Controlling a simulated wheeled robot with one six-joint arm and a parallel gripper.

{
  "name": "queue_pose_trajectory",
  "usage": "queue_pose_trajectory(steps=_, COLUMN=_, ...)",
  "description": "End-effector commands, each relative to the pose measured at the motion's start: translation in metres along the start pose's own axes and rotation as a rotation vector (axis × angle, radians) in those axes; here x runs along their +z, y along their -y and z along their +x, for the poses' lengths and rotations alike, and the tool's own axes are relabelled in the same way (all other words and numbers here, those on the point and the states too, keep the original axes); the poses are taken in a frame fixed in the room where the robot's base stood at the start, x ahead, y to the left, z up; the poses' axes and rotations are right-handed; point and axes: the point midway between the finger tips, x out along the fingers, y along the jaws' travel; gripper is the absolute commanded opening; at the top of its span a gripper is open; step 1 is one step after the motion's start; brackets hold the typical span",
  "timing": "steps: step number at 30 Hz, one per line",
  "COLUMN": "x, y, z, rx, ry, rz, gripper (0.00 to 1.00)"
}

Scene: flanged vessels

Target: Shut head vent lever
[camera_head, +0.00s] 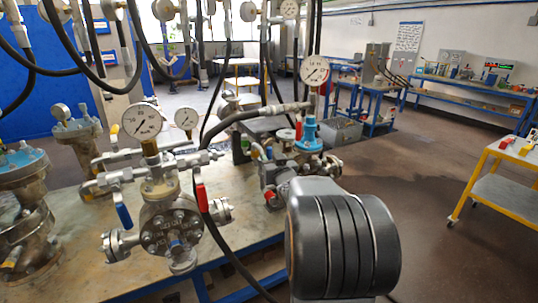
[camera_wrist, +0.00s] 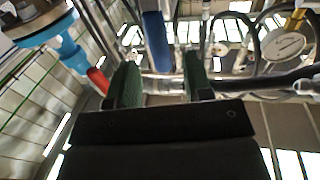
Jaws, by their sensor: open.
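In the wrist view my gripper (camera_wrist: 161,82) is open, with two green-padded fingers apart. A blue lever handle (camera_wrist: 157,42) points toward the gap between them, just beyond the fingertips; I cannot tell whether it touches. A red handle (camera_wrist: 98,80) is left of the left finger. In the head view my dark arm covers the gripper and part of a vessel with a blue top fitting (camera_head: 308,132). A nearer flanged vessel (camera_head: 168,215) carries a blue lever (camera_head: 123,216) and a red lever (camera_head: 202,197). No label shows which is the head vent lever.
Pressure gauges (camera_head: 142,122) and black hoses (camera_head: 235,122) crowd the space above the bench (camera_head: 75,255). Another blue-topped vessel (camera_head: 22,160) stands at the left. A yellow-framed cart (camera_head: 500,185) stands right, with open floor between it and my arm.

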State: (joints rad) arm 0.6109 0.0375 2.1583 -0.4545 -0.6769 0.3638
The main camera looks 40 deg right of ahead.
Motion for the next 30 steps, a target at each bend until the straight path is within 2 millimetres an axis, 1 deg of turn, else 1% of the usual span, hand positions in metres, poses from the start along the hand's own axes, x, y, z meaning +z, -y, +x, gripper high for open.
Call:
queue_pose_trajectory(steps=1, x=0.000, y=0.000, z=0.009, rx=-0.001, ry=0.001, rz=0.001, gripper=0.46)
queue_pose_trajectory(steps=3, x=0.000, y=0.000, z=0.018, rx=-0.001, ry=0.001, rz=0.001, gripper=0.46)
queue_pose_trajectory(steps=9, x=-0.001, y=0.000, z=0.035, rx=-0.001, ry=0.000, rz=0.000, gripper=0.46)
queue_pose_trajectory(steps=14, x=0.000, y=0.000, z=0.041, rx=0.000, ry=0.001, rz=0.000, gripper=0.46)
queue_pose_trajectory(steps=22, x=0.000, y=0.000, z=0.041, rx=0.000, ry=0.000, rz=0.000, gripper=0.46)
queue_pose_trajectory(steps=30, x=0.000, y=0.000, z=0.041, rx=0.000, ry=0.000, rz=0.000, gripper=0.20)
